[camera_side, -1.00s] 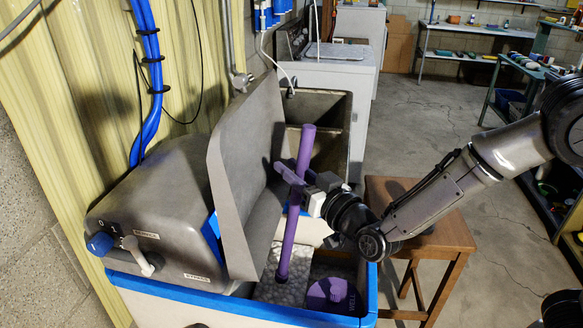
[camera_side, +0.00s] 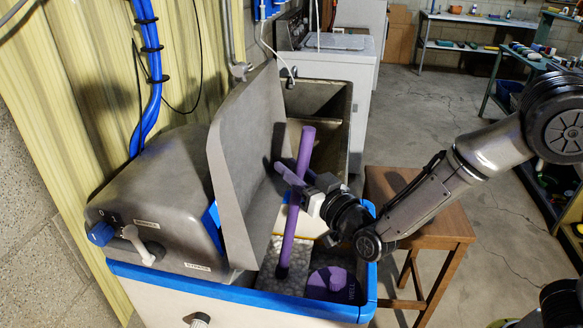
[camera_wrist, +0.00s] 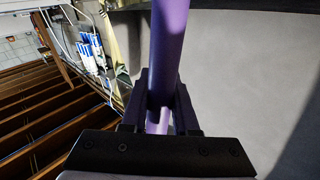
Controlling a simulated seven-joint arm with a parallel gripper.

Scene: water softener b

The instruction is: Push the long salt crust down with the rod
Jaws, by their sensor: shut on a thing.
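The purple rod (camera_side: 298,215) stands tilted, its top leaning slightly right. My gripper (camera_side: 296,190) is shut around it at about mid-length, reaching in from the right. In the wrist view my gripper (camera_wrist: 160,108) holds the rod (camera_wrist: 168,40) between its dark fingers. The pale, speckled salt crust (camera_side: 296,262) fills a strip inside the blue-rimmed tank. The rod's lower end meets the crust in the side view; I cannot tell whether it presses on it or goes through. The crust's far end is partly hidden by the rod and a white part.
The tank's blue rim (camera_side: 240,295) surrounds the opening. A purple round well cap (camera_side: 333,284) sits right of the crust. The raised grey lid (camera_side: 245,175) stands close left of the rod. A wooden stool (camera_side: 430,235) is at the right, beneath my arm.

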